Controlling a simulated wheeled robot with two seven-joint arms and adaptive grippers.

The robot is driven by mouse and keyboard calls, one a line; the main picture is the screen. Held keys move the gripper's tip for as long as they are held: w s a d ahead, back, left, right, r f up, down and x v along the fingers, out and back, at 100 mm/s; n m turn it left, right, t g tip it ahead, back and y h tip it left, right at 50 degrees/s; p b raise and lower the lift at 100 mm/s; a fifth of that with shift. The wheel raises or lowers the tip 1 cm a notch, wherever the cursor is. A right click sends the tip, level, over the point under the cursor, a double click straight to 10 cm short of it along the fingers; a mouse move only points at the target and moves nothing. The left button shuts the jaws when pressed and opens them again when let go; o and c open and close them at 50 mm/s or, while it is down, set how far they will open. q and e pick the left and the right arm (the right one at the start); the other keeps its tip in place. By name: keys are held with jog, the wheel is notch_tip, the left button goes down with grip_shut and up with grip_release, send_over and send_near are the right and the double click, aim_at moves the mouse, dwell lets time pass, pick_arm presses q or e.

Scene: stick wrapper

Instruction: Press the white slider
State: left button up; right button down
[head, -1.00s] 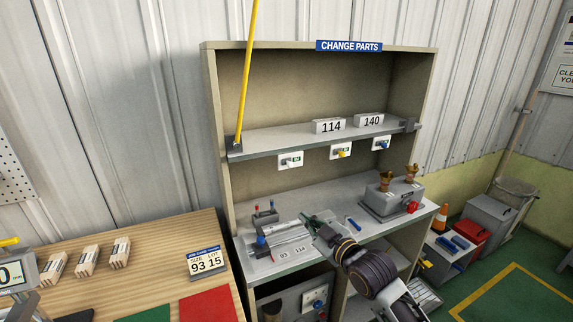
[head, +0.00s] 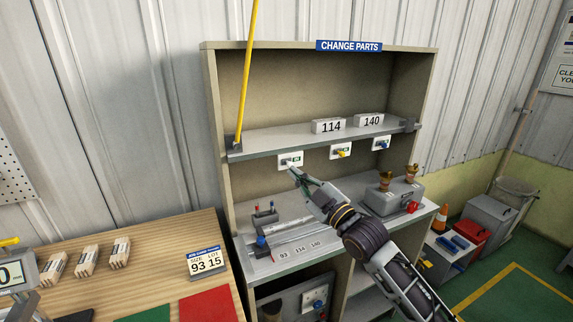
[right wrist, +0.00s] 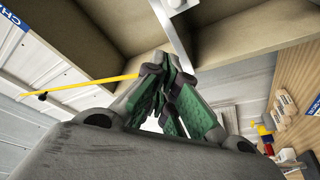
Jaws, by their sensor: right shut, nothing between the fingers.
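Three small white panels hang along the front edge of the shelf in the head view. The left panel (head: 290,160) carries a small pale slider, too small to make out clearly. The middle panel (head: 341,152) has a yellow slider and the right panel (head: 382,144) a blue one. My right gripper (head: 294,173) is shut and empty, its tips just below the left panel. I cannot tell whether they touch it. In the right wrist view the green-padded fingers (right wrist: 168,88) are together. My left gripper is not in view.
The shelf (head: 270,140) bears blocks marked 114 and 140. A yellow pole (head: 246,75) stands at its left end. Below, the counter holds a grey machine (head: 392,196) with brass fittings and a small rack (head: 265,217). A wooden table (head: 150,245) is at left.

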aim_at(289, 164)
dwell(0.4)
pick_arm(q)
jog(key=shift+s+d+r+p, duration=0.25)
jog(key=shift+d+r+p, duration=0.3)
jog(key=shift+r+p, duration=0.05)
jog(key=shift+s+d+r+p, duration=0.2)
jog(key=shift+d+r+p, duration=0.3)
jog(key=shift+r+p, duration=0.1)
pick_arm(e)
jog(key=w+a, duration=0.3)
jog(key=w, duration=0.6)
jog(key=shift+f, duration=0.25)
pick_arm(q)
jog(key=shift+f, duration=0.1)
